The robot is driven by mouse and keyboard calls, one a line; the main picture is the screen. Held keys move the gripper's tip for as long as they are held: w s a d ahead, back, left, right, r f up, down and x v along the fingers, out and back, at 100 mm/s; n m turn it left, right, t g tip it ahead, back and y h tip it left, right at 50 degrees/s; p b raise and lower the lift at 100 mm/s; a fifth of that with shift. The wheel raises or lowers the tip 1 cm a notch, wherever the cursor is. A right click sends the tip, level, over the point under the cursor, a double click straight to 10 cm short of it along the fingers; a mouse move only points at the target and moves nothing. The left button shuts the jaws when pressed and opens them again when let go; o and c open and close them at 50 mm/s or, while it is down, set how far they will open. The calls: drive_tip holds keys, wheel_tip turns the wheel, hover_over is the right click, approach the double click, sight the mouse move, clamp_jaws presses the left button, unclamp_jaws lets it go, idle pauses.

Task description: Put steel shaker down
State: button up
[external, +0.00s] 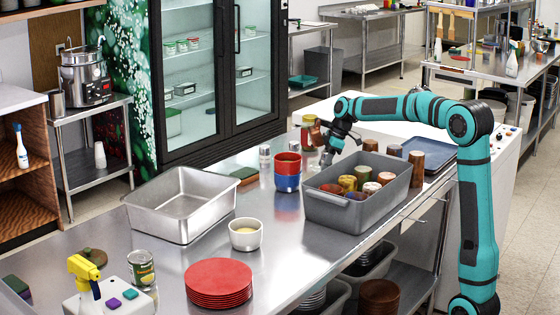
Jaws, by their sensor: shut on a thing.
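My gripper (330,146) hangs over the far side of the steel counter (290,238), just behind the grey bin. It is shut on a small silver thing, the steel shaker (326,158), low near the counter top. I cannot tell whether the shaker touches the counter. The fingers and the bin's rim hide part of it.
A grey bin (335,212) holding several cups stands just in front of the gripper. Stacked red and blue cups (287,172) stand to the left, with small silver shakers (264,153) beyond. A steel pan (180,222) and red plates (218,282) stand farther left.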

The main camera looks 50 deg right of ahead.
drive_tip(key=shift+f, duration=0.1)
drive_tip(key=o, duration=1)
drive_tip(key=v, duration=1.2)
drive_tip(key=shift+a, duration=0.15)
